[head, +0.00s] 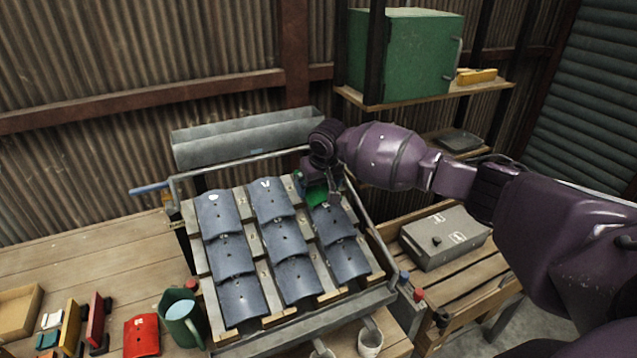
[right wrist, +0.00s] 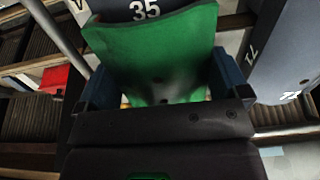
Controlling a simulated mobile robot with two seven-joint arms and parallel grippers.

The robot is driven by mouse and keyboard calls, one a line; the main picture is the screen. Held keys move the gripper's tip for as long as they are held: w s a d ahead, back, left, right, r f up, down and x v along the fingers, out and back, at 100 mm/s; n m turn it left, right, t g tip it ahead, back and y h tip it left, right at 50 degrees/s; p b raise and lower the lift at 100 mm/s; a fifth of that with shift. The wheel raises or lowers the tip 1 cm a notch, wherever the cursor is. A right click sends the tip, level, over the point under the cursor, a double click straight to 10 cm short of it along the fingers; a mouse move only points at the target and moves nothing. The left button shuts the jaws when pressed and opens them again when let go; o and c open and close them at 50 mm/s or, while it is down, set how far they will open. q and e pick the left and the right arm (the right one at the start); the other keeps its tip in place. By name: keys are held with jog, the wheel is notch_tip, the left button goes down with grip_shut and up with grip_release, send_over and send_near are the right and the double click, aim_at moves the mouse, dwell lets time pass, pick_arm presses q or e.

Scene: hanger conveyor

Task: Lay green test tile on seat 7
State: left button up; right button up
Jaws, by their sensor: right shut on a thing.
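The green test tile (head: 318,196) is at the top of the right-hand column on the sloped tile rack (head: 222,335). In the right wrist view the green tile (right wrist: 160,50) is a curved plate filling the space between my two dark blue fingers. My right gripper (head: 322,184) is shut on it. A dark tile marked 35 (right wrist: 143,10) shows just beyond its far edge. Whether the green tile touches the rack is hidden by the gripper. Seat 7 cannot be made out for certain. My left gripper is not in view.
Blue-grey tiles (head: 233,257) cover the rack in three columns. A metal trough (head: 245,138) stands behind it. A grey box (head: 443,238) lies at right, below shelves with a green cabinet (head: 415,55).

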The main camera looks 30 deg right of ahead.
jog(key=o, duration=0.7)
jog(key=b+v, duration=0.1)
jog(key=v, duration=0.9)
jog(key=shift+s+r, duration=0.15)
jog(key=shift+r, duration=0.25)
